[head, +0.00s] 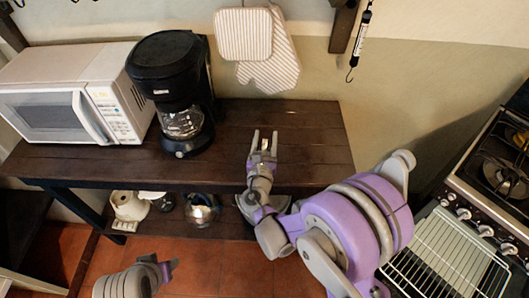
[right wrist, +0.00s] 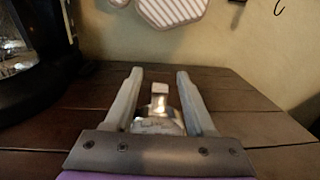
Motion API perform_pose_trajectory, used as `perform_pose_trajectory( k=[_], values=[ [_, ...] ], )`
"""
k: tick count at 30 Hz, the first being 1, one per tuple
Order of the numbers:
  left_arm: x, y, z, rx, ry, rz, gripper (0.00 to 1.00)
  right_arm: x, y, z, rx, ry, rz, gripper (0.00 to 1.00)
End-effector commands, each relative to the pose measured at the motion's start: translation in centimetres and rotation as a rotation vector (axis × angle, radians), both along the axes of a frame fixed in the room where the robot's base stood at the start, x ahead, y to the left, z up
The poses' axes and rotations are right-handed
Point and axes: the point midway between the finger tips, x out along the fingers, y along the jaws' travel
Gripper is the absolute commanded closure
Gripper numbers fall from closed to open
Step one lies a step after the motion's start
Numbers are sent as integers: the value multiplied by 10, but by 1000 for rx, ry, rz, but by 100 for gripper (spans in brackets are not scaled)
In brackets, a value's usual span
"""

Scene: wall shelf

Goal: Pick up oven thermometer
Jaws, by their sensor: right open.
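A small pale, shiny object (right wrist: 159,103), which looks like the oven thermometer, stands on the dark wooden table (right wrist: 245,95). It also shows as a small light piece in the head view (head: 265,145). My right gripper (head: 264,134) is open over the table's front part, and its fingers (right wrist: 160,73) lie on either side of the object with gaps on both sides. The object's lower part is partly hidden by the gripper body in the right wrist view. A grey and purple part of my left arm shows at the bottom left of the head view, without visible fingers.
A black coffee maker (head: 175,85) and a white microwave (head: 75,95) stand left of the gripper. Striped oven mitts (head: 268,70) hang on the wall behind. A stove (head: 490,190) with an open rack is at right. The table's right part is clear.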

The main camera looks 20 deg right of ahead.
Motion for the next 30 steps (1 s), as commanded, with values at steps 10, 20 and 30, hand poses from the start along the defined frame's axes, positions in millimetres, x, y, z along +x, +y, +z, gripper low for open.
perform_pose_trajectory(
  k=[10,20,30],
  values=[
    [0,0,2,0,-1,0,50,7,-3,0,1,0,0,58],
    [0,0,2,0,-1,0,50,7,-3,0,1,0,0,100],
    [0,0,2,0,-1,0,50,7,-3,1,1,0,0,100]
  ],
)
